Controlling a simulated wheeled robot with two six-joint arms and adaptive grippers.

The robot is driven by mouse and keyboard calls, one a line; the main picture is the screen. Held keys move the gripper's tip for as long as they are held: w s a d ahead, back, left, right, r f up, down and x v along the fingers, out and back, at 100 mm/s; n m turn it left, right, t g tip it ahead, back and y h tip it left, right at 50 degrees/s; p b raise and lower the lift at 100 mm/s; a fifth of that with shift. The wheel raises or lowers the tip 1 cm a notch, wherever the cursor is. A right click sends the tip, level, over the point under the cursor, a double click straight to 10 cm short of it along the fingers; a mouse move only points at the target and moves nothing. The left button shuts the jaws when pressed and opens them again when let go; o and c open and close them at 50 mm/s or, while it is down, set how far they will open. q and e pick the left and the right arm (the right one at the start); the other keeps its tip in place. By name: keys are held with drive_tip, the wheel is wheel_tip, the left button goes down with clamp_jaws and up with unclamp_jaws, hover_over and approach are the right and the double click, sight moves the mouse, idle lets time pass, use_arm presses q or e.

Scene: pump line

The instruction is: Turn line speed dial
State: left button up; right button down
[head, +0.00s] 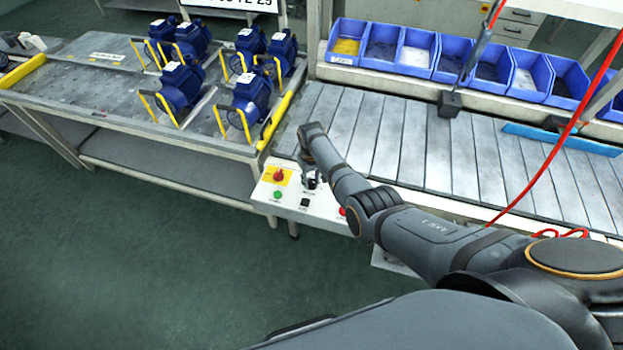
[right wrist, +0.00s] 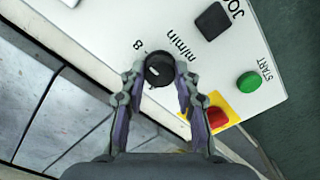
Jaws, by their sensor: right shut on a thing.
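The line speed dial (right wrist: 158,70) is a round black knob with a pale pointer mark, on a white control panel (right wrist: 112,22) with "m/min" and "8" printed near it. In the right wrist view my right gripper (right wrist: 159,73) has a fingertip on each side of the dial and is shut on it. In the head view my right gripper (head: 311,178) is over the panel (head: 322,204), and the dial is hidden under it. My left gripper is in neither view.
The panel also carries a red switch on a yellow plate (head: 277,175), a green START button (right wrist: 249,82) and a black JOG button (right wrist: 213,21). A slatted conveyor (head: 420,150), blue bins (head: 412,53) and blue pumps on a table (head: 95,90) lie beyond. A red cable hangs at right.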

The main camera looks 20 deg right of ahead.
sight(311, 182)
idle(0.4)
drive_tip(key=c, duration=1)
unclamp_jaws()
wheel_tip(311, 182, up, 12)
